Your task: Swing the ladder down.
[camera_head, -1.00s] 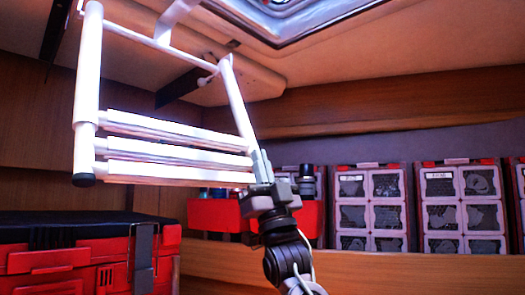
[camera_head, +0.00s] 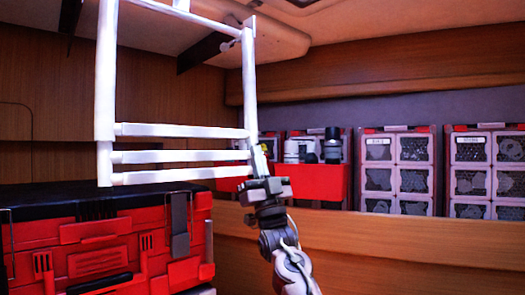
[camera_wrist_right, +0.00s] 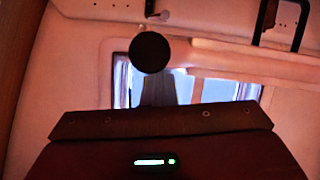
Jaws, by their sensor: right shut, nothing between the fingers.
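The white ladder (camera_head: 180,131) hangs from the ceiling at the left of the head view. Its two rails run downward, with several rungs close together near the lower end. Its upper end is cut off by the frame. My right gripper (camera_head: 259,161) is shut and empty at the lower end of the ladder's right rail. It overlaps the rail in the picture; I cannot tell whether it touches. In the right wrist view a dark round disc (camera_wrist_right: 150,52) looks like a rail's end cap. My left gripper is not in view.
A red and black case (camera_head: 110,245) stands at lower left, just under the ladder's lower end. A red bin (camera_head: 312,180) and racks of small drawers (camera_head: 398,170) line the back behind a wooden ledge (camera_head: 400,245). A dark bracket (camera_head: 203,50) hangs from the ceiling.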

